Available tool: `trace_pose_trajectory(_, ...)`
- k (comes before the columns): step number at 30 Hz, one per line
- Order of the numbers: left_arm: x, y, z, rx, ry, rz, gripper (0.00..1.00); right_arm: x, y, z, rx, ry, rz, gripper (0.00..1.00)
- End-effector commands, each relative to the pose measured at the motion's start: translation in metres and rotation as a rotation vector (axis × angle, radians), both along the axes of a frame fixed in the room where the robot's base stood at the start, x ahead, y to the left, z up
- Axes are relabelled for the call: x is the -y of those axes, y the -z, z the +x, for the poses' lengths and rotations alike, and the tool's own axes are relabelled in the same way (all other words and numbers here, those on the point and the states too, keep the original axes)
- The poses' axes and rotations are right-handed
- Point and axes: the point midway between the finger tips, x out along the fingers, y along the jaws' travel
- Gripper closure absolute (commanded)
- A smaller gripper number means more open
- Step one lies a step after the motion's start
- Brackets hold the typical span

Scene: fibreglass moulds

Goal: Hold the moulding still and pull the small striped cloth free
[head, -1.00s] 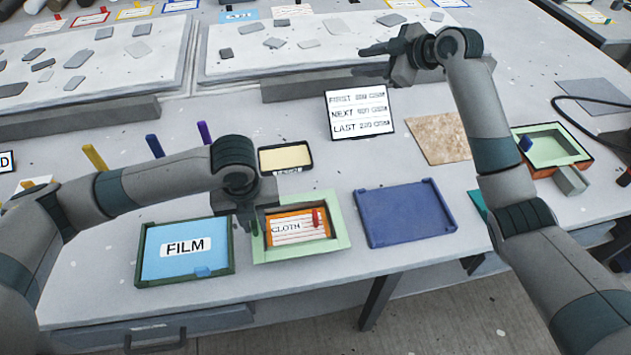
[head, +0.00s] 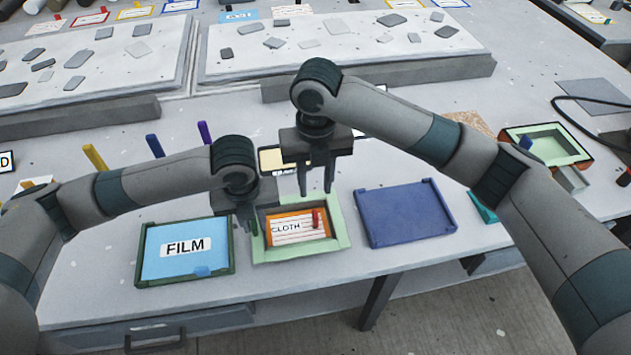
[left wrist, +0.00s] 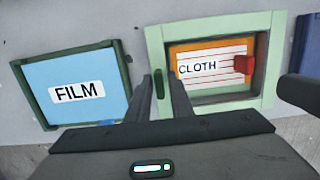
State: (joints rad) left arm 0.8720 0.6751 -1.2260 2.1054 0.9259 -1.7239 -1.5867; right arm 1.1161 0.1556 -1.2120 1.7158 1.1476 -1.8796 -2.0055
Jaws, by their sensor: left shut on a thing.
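The moulding (head: 341,226) is a pale green rectangular frame near the table's front edge. Inside it lies the small striped cloth (head: 290,231), white with red lines, an orange border, a CLOTH label and a red tab (head: 316,218) at its right. The cloth also shows in the left wrist view (left wrist: 210,78). My left gripper (head: 250,222) is shut on the moulding's left side, at a dark green tab (left wrist: 159,83) between its fingers. My right gripper (head: 315,190) points down, open and empty, over the moulding's back rim, near the red tab; its exact height is unclear.
A blue FILM sheet (head: 165,259) in a dark green frame lies left of the moulding. An empty-looking blue tray (head: 405,213) lies to its right. A small black-rimmed tray (head: 271,160) and a sign behind are partly hidden by my right arm.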

Motion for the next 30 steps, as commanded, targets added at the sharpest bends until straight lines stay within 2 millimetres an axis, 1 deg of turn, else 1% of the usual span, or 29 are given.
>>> trace_pose_trajectory(11,0.000,0.000,0.000,0.000,0.000,-0.001,1.00,0.000,0.001,-0.001,-0.001,-0.007,-0.004,0.69)
trace_pose_trajectory(17,0.000,0.000,0.000,0.000,0.000,-0.001,1.00,0.000,0.008,0.000,-0.001,-0.006,-0.004,0.69)
trace_pose_trajectory(23,0.000,0.000,0.000,0.000,0.000,-0.001,1.00,0.001,0.028,-0.001,-0.003,-0.004,-0.005,0.69)
trace_pose_trajectory(30,0.000,0.000,0.000,0.000,0.000,-0.001,1.00,0.000,0.065,-0.001,-0.003,-0.004,-0.005,0.69)
